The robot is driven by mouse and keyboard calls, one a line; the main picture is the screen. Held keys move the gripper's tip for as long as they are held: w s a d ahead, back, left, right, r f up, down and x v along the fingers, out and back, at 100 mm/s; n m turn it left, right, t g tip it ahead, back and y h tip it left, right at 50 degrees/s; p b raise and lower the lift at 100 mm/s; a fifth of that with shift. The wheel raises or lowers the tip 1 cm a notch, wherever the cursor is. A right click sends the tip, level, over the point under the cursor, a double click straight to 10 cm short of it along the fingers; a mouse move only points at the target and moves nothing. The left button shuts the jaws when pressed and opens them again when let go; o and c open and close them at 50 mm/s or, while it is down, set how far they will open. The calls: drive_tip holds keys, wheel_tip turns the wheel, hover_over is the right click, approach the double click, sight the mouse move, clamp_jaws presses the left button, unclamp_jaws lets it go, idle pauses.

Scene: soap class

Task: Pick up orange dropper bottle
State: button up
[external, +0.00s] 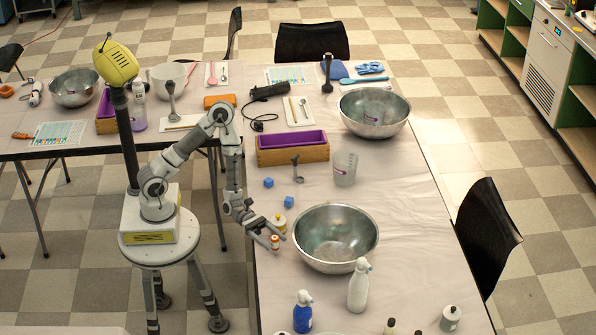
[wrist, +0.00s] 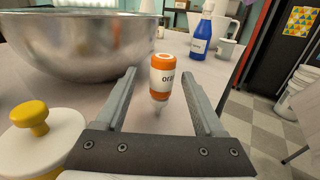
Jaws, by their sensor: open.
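My gripper (wrist: 155,88) is open, with one finger on each side of the bottle's lower part. In the external view the small bottle (external: 275,242) shows at my gripper (external: 272,240), near the table's left edge.
A large metal bowl (wrist: 80,45) stands close on the left in the wrist view. A yellow-knobbed white container (wrist: 38,140) is near my left finger. A blue bottle (wrist: 202,32) stands farther back. In the external view, blue cubes (external: 289,202) lie behind my gripper.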

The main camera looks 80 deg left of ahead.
sight(277, 247)
drive_tip(key=x, duration=0.2)
drive_tip(key=b+x, duration=0.1)
drive_tip(key=shift+w+d+f, duration=0.1)
drive_tip(key=shift+d+f, duration=0.1)
drive_tip(key=shift+d, duration=0.2)
drive_tip(key=shift+w+d+r+b, duration=0.1)
drive_tip(key=shift+w+d+b, duration=0.25)
drive_tip(key=shift+d, duration=0.1)
clamp_jaws()
